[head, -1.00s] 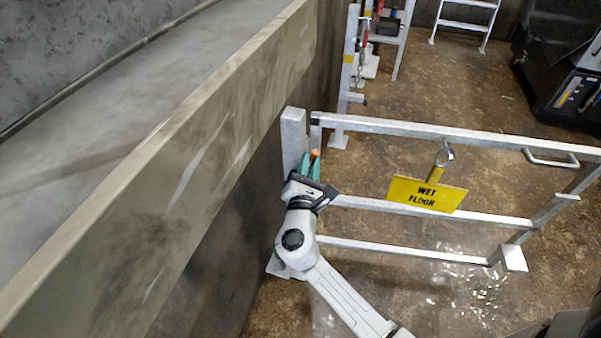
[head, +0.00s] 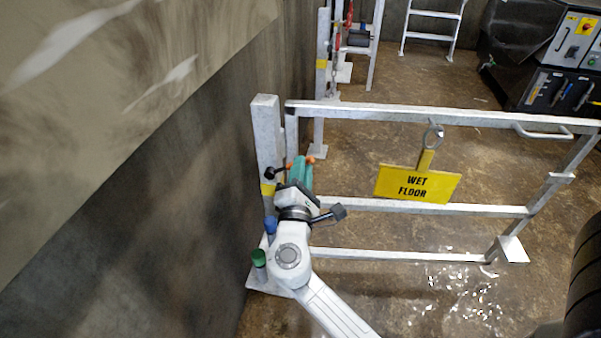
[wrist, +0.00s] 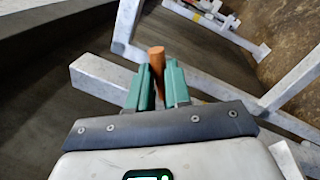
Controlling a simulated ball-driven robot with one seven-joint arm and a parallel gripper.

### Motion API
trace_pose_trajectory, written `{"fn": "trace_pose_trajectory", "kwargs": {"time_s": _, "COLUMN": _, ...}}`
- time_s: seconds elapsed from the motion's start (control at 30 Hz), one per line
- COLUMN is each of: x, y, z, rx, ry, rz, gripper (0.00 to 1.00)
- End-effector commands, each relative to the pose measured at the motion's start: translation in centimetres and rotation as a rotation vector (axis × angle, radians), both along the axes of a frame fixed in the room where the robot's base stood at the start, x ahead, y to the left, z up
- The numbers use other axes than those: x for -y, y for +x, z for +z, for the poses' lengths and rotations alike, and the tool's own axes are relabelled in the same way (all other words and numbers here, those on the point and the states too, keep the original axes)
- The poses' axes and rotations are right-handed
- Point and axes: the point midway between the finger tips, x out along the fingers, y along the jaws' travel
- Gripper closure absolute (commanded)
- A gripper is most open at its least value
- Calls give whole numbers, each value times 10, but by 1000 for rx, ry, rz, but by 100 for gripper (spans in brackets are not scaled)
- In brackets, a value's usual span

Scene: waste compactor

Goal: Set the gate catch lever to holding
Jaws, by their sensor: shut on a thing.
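The gate catch lever shows as an orange-brown rod end (wrist: 157,58) between the green fingers of my gripper (wrist: 158,88) in the wrist view. In the head view my gripper (head: 300,175) is at the gate's post end, with orange (head: 310,160) showing by its fingertips. The fingers are shut on the lever. The lever's pivot and catch are hidden, so I cannot tell its setting. The grey metal gate (head: 420,115) stands beside the post (head: 267,135) and carries a yellow "WET FLOOR" sign (head: 417,184).
A black knob (head: 269,174) sticks out of the post, with blue (head: 270,225) and green (head: 259,258) knobs lower down. A dark wall (head: 180,200) is close on the left. The floor by the gate looks wet (head: 460,295). A black machine (head: 545,65) stands at the back right.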

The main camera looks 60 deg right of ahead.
Motion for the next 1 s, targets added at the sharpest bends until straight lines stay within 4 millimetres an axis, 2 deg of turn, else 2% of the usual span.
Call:
{"fn": "trace_pose_trajectory", "kwargs": {"time_s": 0.3, "x": 0, "y": 0, "z": -1, "rx": -2, "ry": 1, "rz": 0, "gripper": 100}}
{"fn": "trace_pose_trajectory", "kwargs": {"time_s": 0.33, "x": 0, "y": 0, "z": -1, "rx": -2, "ry": 1, "rz": 0, "gripper": 81}}
{"fn": "trace_pose_trajectory", "kwargs": {"time_s": 0.6, "x": 0, "y": 0, "z": 0, "rx": -1, "ry": 0, "rz": 0, "gripper": 56}}
{"fn": "trace_pose_trajectory", "kwargs": {"time_s": 0.87, "x": -2, "y": -1, "z": 0, "rx": -1, "ry": 0, "rz": 1, "gripper": 56}}
{"fn": "trace_pose_trajectory", "kwargs": {"time_s": 1.0, "x": -14, "y": -6, "z": -2, "rx": -4, "ry": 0, "rz": 3, "gripper": 56}}
